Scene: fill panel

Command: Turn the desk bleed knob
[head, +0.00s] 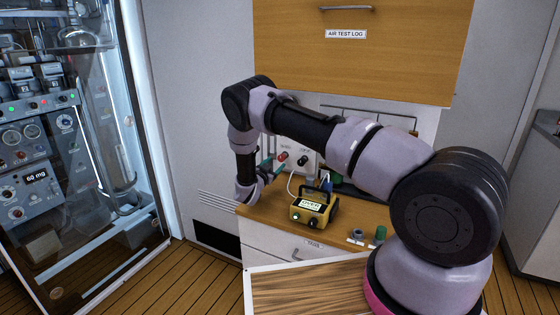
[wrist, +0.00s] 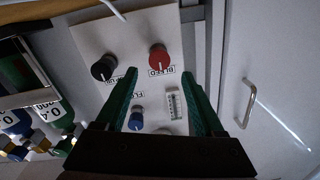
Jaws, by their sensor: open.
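The red bleed knob (wrist: 158,57) is on a pale panel (wrist: 96,35) and has a white pointer line; a BLEED label is beside it. It also shows in the head view (head: 283,156), at the back of the desk. My gripper (wrist: 163,86) is open, with its two green fingers apart and nothing between the tips. The knob appears just beyond the fingertips in the wrist view; I see no contact. In the head view my gripper (head: 268,168) is beside the panel at its left, partly hidden by the wrist.
A black knob (wrist: 103,68), a blue knob (wrist: 136,120) and a small gauge (wrist: 172,104) share the panel. Bottles (wrist: 48,110) stand beside it. A yellow meter (head: 314,208) and a green-capped item (head: 380,233) are on the desk. A cupboard (head: 350,70) overhangs above.

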